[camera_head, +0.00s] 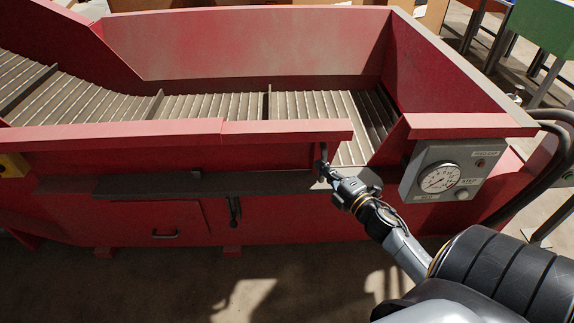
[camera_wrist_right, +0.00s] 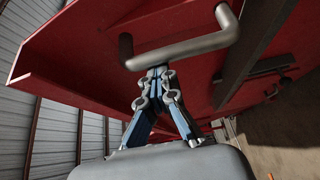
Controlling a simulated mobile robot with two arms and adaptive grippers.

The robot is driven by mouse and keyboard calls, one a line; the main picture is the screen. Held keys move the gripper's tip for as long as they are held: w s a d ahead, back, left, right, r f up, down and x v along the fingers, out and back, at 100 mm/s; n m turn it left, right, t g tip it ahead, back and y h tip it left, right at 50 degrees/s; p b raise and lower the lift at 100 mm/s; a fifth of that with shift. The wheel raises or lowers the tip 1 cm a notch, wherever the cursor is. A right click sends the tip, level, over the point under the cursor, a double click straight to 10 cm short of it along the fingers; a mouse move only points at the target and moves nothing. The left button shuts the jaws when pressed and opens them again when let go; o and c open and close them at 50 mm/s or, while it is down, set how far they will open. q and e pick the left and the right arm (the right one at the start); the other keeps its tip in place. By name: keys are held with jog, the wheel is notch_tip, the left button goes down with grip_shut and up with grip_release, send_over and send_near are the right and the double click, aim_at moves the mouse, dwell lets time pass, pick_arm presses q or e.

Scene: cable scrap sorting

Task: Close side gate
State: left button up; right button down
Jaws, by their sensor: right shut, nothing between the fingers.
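The red side gate (camera_head: 262,157) is a panel in the near wall of the conveyor trough. A gap stands open between its right end and the red wall section (camera_head: 462,125) by the gauge box, and slats show through it. A grey bar handle (camera_head: 323,152) sits near the gate's right end; in the right wrist view it is a U-shaped bar (camera_wrist_right: 190,52). My right gripper (camera_head: 327,171) is at this handle. In the wrist view its closed fingertips (camera_wrist_right: 158,72) meet the bar's edge, with nothing held between them; contact is unclear. My left gripper is out of view.
A grey gauge box (camera_head: 440,172) stands right of the gap, with dark cables (camera_head: 553,165) beside it. A dark ledge (camera_head: 205,184) runs below the gate, with a dark lever (camera_head: 234,210) hanging under it. The floor in front is clear.

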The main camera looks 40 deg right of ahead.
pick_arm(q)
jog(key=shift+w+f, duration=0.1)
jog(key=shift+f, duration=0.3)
pick_arm(e)
jog(key=s+d, duration=0.9)
jog(key=d, duration=0.4)
jog(key=shift+d, duration=0.4)
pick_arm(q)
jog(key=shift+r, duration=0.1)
pick_arm(e)
jog(key=shift+f, duration=0.1)
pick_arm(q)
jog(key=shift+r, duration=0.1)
